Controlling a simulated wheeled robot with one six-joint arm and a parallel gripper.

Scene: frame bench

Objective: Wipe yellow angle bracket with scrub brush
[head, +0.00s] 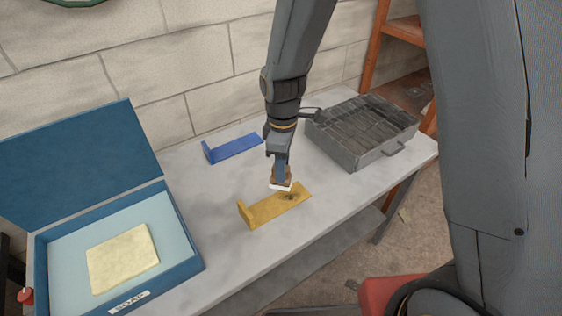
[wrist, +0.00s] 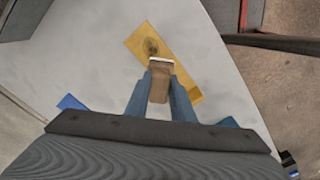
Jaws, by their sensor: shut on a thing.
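The yellow angle bracket (head: 268,209) lies on the grey bench, its short upright flange at the left end. A dark smudge shows on its flat part toward the right end. It also shows in the wrist view (wrist: 181,79), with the smudge near its upper end. My gripper (head: 281,172) is shut on the scrub brush (head: 281,182), a brown block with a pale bristle edge facing down. In the wrist view the brush (wrist: 160,83) sits between the blue fingers, over the bracket near the smudge. I cannot tell whether the bristles touch the bracket.
A blue angle bracket (head: 234,148) lies behind on the bench (head: 205,210). An open blue box (head: 190,262) labelled soap holds a pale yellow block (head: 122,259) at left. A grey metal box with a slatted top (head: 345,154) stands at right.

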